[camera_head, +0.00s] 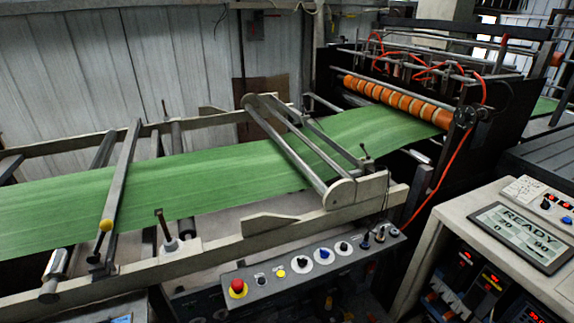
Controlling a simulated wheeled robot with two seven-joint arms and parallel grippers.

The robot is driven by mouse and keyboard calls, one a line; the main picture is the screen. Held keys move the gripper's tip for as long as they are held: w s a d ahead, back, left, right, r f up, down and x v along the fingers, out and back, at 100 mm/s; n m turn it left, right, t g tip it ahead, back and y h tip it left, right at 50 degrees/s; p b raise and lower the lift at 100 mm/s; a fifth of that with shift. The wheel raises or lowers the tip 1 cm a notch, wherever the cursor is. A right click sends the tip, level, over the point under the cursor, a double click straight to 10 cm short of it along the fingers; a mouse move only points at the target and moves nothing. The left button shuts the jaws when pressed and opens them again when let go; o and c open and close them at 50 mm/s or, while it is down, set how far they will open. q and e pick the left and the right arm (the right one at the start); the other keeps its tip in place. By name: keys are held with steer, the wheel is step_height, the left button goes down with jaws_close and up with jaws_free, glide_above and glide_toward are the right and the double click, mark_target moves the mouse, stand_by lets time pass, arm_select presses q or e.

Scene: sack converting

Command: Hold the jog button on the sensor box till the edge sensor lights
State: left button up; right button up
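A grey control box (310,262) hangs on the front of the machine frame. It carries a red mushroom button (238,288), a yellow button (281,273), and several knobs, including a blue one (324,254). I cannot read its labels or tell which control is the jog button. A small white block with a dark stem (172,245) stands by the near edge of the green web (190,185). It may be the edge sensor, and I see no clear light on it. Neither gripper shows in the head view.
A console at the right has a screen reading READY (522,236) and a small keypad box (536,196) with knobs. Orange rollers (398,102) stand at the back. Pale frame rails (215,250) and a slanted roller bar (295,150) cross the web area. A red cable (440,180) hangs down.

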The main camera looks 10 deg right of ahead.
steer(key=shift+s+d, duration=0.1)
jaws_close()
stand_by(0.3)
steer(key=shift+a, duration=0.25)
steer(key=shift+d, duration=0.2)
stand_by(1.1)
